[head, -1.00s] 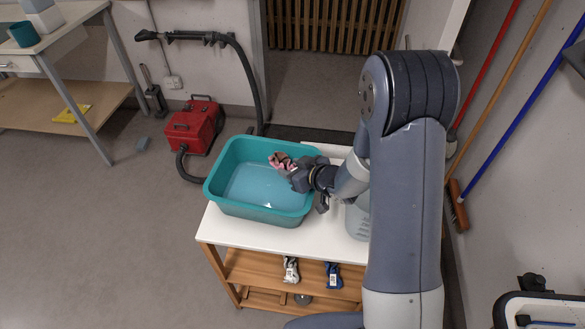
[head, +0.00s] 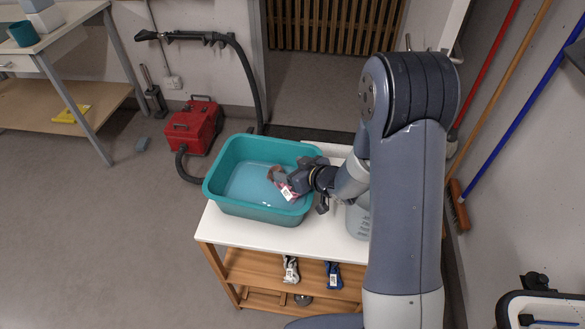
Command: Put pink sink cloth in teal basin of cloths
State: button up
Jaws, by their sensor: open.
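The teal basin (head: 225,202) stands on the white top of a small wooden cart. Pale blue shows on its floor, and I make out no separate cloths there. My gripper (head: 279,181) reaches in over the basin's right side from the right. The pink cloth (head: 289,192), with a white label, is at the gripper's fingers, inside the basin's outline. The jaws are open, and the cloth lies right by them. I cannot tell whether it still touches a finger or rests on the basin floor. The gripper hides part of it.
The cart's white top (head: 250,231) is bare in front of the basin. A pale grey container (head: 357,222) stands right of it, partly behind my arm. Bottles (head: 291,269) stand on the shelf below. A red vacuum (head: 194,127) is on the floor behind left.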

jog(key=shift+s+f, duration=0.2)
jog(key=shift+r+p, duration=0.3)
jog(key=shift+p, duration=0.1)
jog(key=p+v, duration=0.1)
jog(key=v, duration=1.1)
jog(key=shift+w+r, duration=0.2)
jog(key=shift+r, duration=0.2)
jog(key=b+x, duration=0.1)
jog(key=x, duration=0.5)
jog(key=f+x, duration=0.1)
jog(key=x, duration=0.5)
jog(key=shift+f+b, duration=0.15)
jog(key=shift+b, duration=0.2)
jog(key=shift+f, duration=0.15)
jog(key=shift+r, duration=0.4)
